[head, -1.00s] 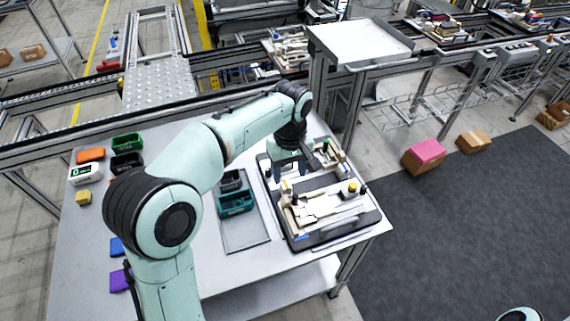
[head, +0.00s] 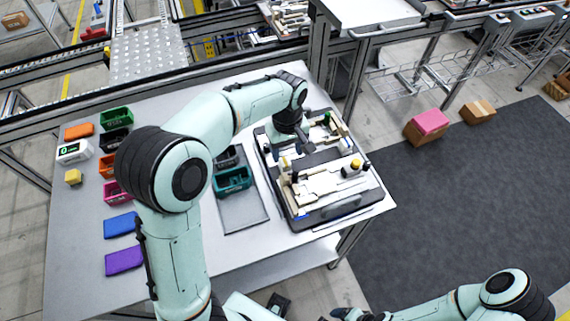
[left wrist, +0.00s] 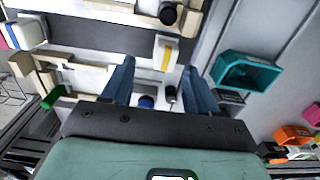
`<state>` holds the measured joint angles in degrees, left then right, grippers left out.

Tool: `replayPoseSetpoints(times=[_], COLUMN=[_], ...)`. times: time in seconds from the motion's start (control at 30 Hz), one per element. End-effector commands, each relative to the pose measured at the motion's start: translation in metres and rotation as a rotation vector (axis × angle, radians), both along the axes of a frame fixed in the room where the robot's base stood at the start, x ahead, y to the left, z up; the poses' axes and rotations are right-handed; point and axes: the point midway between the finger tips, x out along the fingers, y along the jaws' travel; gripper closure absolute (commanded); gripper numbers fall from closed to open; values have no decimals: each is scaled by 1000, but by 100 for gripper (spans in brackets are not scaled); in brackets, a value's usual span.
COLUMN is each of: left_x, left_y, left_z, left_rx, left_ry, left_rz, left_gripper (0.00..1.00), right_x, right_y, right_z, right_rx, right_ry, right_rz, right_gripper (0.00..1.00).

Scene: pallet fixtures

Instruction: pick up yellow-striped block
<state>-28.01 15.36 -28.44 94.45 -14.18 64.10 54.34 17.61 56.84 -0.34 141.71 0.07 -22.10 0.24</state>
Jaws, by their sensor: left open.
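The yellow-striped block is a small white block with a yellow stripe (left wrist: 166,53), in the left wrist view just beyond and between my left fingertips. In the head view it is too small to make out surely. My left gripper (left wrist: 159,80) is open, with its two blue fingers apart and nothing between the tips. In the head view my left gripper (head: 291,150) hangs over the dark pallet fixture (head: 340,209). My right arm enters at the lower right of the head view; the dark part at its end (head: 345,313) is cut off by the bottom edge.
Cream fixture parts and black knobs (left wrist: 168,12) surround the block. A teal bin (head: 233,179) stands left of the pallet and also shows in the wrist view (left wrist: 245,72). Coloured bins, a scale (head: 74,151) and blue and purple pieces lie at the table's left.

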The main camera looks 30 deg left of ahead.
Motion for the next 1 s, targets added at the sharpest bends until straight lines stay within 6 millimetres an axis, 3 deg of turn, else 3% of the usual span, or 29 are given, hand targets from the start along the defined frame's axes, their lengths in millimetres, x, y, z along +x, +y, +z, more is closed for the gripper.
replayPoseSetpoints(times=[0.3,0.6,0.77,1.0], left_x=[-7,-7,-7,-7], left_y=[2,2,2,2], left_z=[-44,-48,-48,-48], left_rx=[0,-1,0,-1], left_ry=[3,1,1,1], left_rz=[0,0,0,0], left_gripper=[41,41,93,96], right_x=[-3,-3,-3,-3], right_y=[0,0,0,0], right_z=[-6,-6,-6,-6], right_rx=[0,0,0,0], right_ry=[3,3,3,3], right_rz=[0,0,0,0], right_gripper=[18,18,18,18])
